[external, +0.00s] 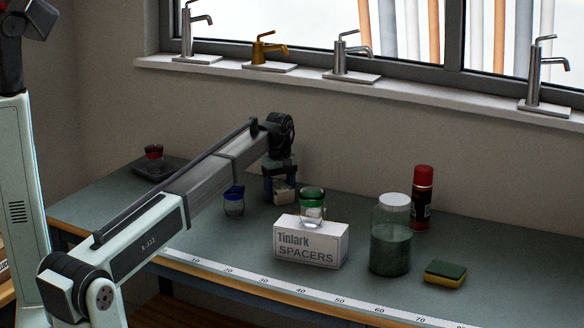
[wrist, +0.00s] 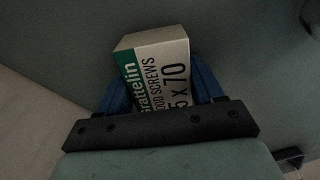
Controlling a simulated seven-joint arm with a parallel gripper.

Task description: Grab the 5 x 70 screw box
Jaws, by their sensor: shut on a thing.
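The 5 x 70 screw box (wrist: 155,68) is a small white and green carton with "WOOD SCREWS" and "5 x 70" printed on it, seen in the wrist view. My gripper (wrist: 162,90) is shut on it, with a blue finger at each side. In the external view the box (external: 284,194) shows pale and small below my gripper (external: 281,186), at the back of the bench near the wall. Part of it is hidden by the fingers. I cannot tell whether the box touches the bench top.
A white Tinlark spacers box (external: 310,246) with a green-rimmed glass (external: 312,208) on top stands right of my gripper. A blue-rimmed glass (external: 234,201) is to the left. A jar (external: 391,245), red-capped can (external: 422,198) and sponge (external: 445,273) stand farther right.

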